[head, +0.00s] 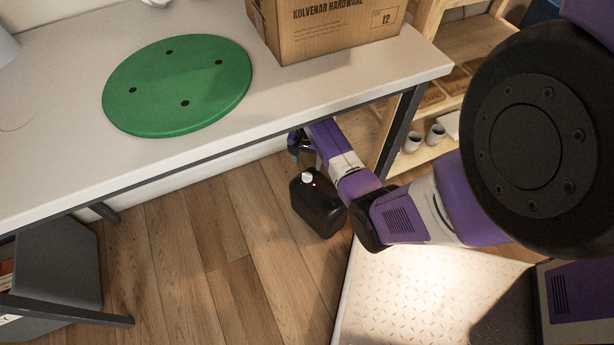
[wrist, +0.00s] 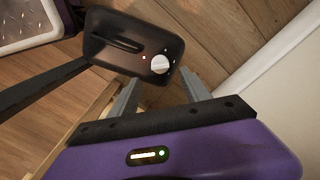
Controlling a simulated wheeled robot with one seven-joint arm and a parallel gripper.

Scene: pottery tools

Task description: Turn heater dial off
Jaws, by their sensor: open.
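The heater (head: 318,207) is a small black box with rounded corners, standing on the wooden floor under the table edge; its top also shows in the wrist view (wrist: 112,50). A white round dial (head: 307,176) sits on its top, with small marks around it and a lit red dot beside it; the dial shows clearly in the wrist view (wrist: 160,64). My gripper (wrist: 159,78) is open and empty. Its two grey fingers point toward the dial, one on each side of it in the wrist view. I see no contact with the dial. In the head view the fingers are mostly hidden.
A white table (head: 60,160) with a dark frame overhangs my arm. It holds a green disc (head: 180,85) and a cardboard box (head: 325,30). A table leg (head: 400,130) and wooden shelves (head: 465,75) stand to the right. Floor left of the heater is clear.

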